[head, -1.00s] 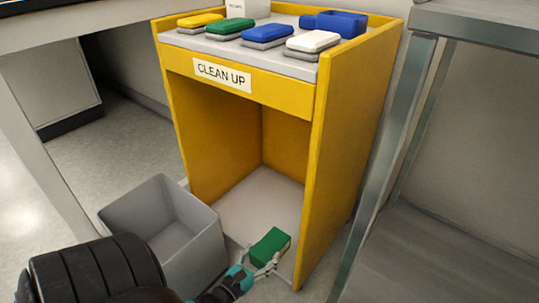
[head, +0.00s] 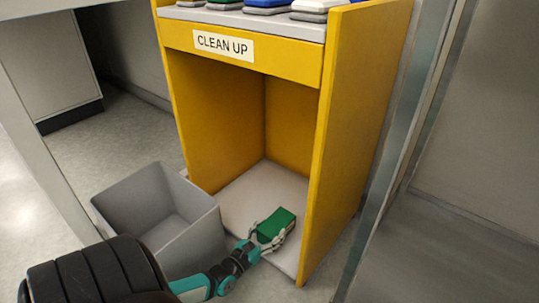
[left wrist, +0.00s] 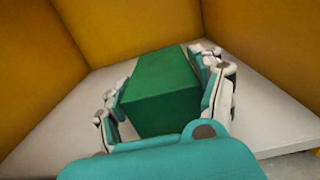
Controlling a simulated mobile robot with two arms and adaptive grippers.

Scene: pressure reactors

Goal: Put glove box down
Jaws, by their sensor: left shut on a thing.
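The glove box is a green block (head: 275,224), low in the open bay of the yellow clean-up stand (head: 345,150). My left gripper (head: 272,236) is shut on it, with a finger on each side. In the left wrist view the green box (left wrist: 162,90) sits between the two fingers of my left gripper (left wrist: 168,95), over the pale bottom shelf (left wrist: 50,120). I cannot tell whether the box's underside touches the shelf. My right gripper is not in view.
A grey open bin (head: 155,210) stands on the floor left of the stand, close to my left arm. The stand's side walls bound the bay. Bare shelf (head: 245,195) lies behind the box. A grey metal frame (head: 400,180) stands to the right.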

